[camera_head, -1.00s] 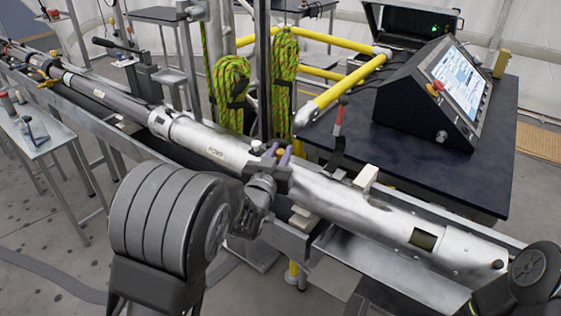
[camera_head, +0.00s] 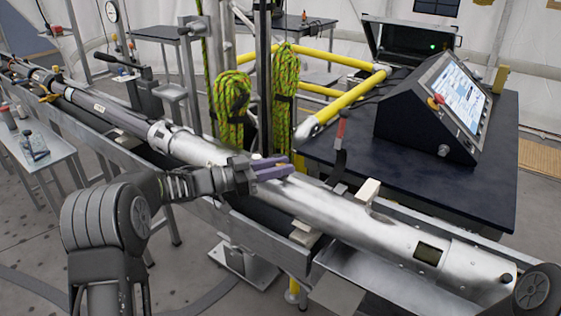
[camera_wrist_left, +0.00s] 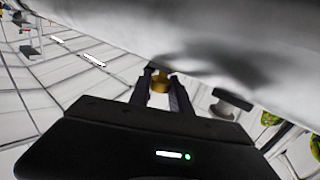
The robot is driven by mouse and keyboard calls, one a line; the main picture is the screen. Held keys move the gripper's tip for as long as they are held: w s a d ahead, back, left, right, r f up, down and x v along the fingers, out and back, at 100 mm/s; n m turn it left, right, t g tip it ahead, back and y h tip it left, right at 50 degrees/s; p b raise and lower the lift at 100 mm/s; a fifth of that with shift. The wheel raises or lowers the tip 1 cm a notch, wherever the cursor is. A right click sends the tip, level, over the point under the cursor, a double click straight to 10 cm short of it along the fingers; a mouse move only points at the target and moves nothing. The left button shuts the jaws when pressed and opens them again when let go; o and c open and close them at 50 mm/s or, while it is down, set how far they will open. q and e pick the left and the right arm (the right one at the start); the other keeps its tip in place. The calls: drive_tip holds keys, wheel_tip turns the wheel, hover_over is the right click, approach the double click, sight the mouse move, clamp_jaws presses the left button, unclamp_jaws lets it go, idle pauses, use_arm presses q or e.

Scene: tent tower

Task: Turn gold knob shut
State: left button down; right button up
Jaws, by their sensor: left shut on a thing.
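The gold knob (camera_wrist_left: 160,82) shows in the left wrist view, on the side of a long silver metal tube (camera_wrist_left: 230,45). My left gripper (camera_wrist_left: 161,88) has its two dark fingers on either side of the knob, shut on it. In the head view the purple fingers of my left gripper (camera_head: 278,169) lie against the upper side of the silver tube (camera_head: 350,217), and they hide the knob there. My right gripper is not in view.
The tube rests along a metal rail bench. Behind it stand a dark table (camera_head: 480,190) with a control console (camera_head: 420,115), a yellow railing (camera_head: 345,108) and bundled green ropes (camera_head: 230,100). A small side table (camera_head: 45,150) is at the left.

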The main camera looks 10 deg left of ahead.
use_arm(q)
drive_tip(key=shift+m+g+h, duration=0.6)
drive_tip(key=shift+m+g, duration=0.2)
drive_tip(key=shift+g, duration=0.3)
drive_tip(key=c, duration=1.2)
unclamp_jaws()
drive_tip(key=b+v, duration=0.1)
drive_tip(key=v, duration=0.5)
drive_tip(key=shift+a+f, duration=0.1)
drive_tip(key=shift+v, duration=0.75)
